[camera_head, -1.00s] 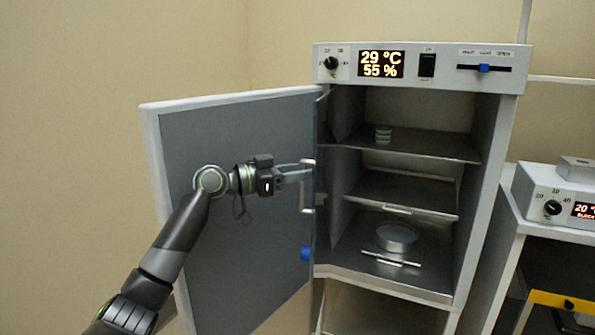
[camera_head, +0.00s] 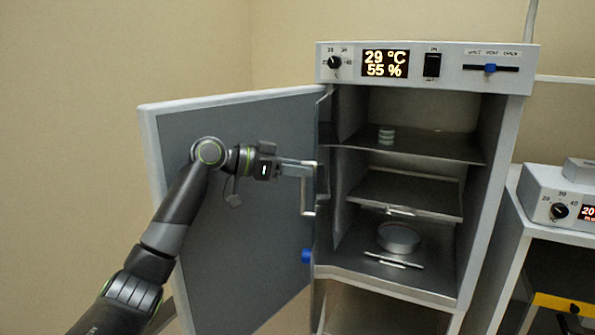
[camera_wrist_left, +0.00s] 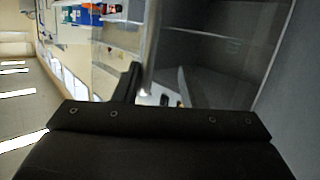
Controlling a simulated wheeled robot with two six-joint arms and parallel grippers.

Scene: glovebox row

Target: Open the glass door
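The glass door (camera_head: 323,185) stands swung out at the left of the incubator opening, seen almost edge-on. Its pale bar handle (camera_head: 309,196) sticks out to the left. My left gripper (camera_head: 308,171) reaches the upper part of the handle from the left. In the left wrist view the handle (camera_wrist_left: 151,50) runs between the fingers, which look apart; contact with it cannot be made out. The clear pane (camera_wrist_left: 205,60) lies right of the handle there. My right gripper is not in view.
The grey outer door (camera_head: 235,240) stands wide open behind my left arm. The incubator (camera_head: 425,65) has shelves with a stack of dishes (camera_head: 386,135) and a round dish (camera_head: 399,238). Another device (camera_head: 545,190) stands at the right.

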